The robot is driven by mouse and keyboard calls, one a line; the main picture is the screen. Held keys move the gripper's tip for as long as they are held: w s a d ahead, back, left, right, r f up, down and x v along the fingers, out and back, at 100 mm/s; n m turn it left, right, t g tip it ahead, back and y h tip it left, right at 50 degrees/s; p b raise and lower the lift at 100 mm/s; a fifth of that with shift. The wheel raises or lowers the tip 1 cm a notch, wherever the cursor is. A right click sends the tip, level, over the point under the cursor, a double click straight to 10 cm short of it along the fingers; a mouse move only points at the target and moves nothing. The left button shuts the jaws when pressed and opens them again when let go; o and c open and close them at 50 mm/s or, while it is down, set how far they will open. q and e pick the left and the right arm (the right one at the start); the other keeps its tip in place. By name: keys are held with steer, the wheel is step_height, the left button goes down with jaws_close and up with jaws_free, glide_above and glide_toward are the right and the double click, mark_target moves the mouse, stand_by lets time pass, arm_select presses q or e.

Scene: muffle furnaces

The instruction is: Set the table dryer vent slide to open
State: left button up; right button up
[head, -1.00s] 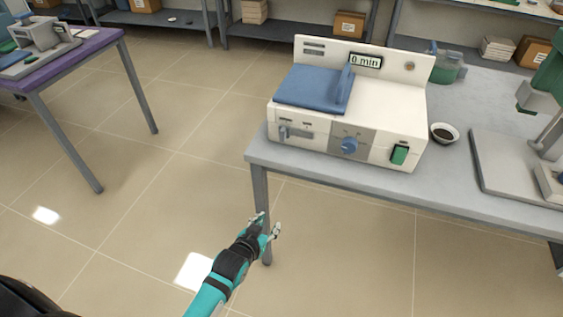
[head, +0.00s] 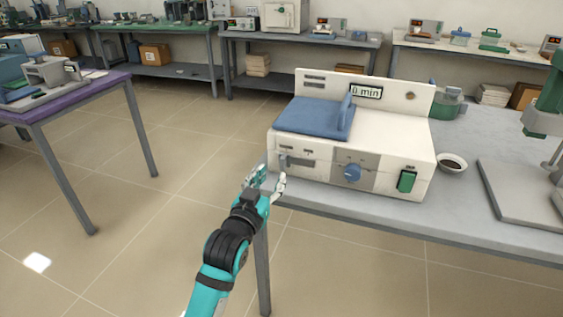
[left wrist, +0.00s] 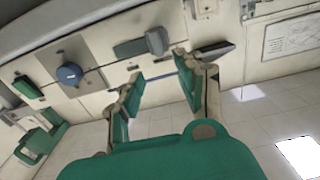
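The table dryer (head: 390,152) is a cream box with a blue lid, on the grey table. Its vent slide (head: 285,161) is a small grey tab at the left end of a slot, low on the front's left; its labels are too small to read. In the left wrist view, which is rolled over, the slide (left wrist: 156,41) sits at the slot's right end. My left gripper (head: 267,180) is open and empty, just left of and below the slide, with no clear contact. Its fingertips (left wrist: 160,68) show apart. My right gripper is not in view.
The front also has a blue knob (head: 352,173) and a green switch (head: 407,181), right of the slide. A small bowl (head: 452,164) and a green-topped container (head: 447,106) stand to the right. The grey table's edge (head: 340,209) runs below the dryer. Open floor lies left.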

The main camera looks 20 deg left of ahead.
mark_target(282, 160)
arm_select(q)
steer(key=w, duration=0.8)
steer(key=shift+d+b, duration=0.15)
steer(key=shift+b, duration=0.15)
steer(key=shift+w, duration=0.15)
steer(key=c, duration=0.7)
jaws_close()
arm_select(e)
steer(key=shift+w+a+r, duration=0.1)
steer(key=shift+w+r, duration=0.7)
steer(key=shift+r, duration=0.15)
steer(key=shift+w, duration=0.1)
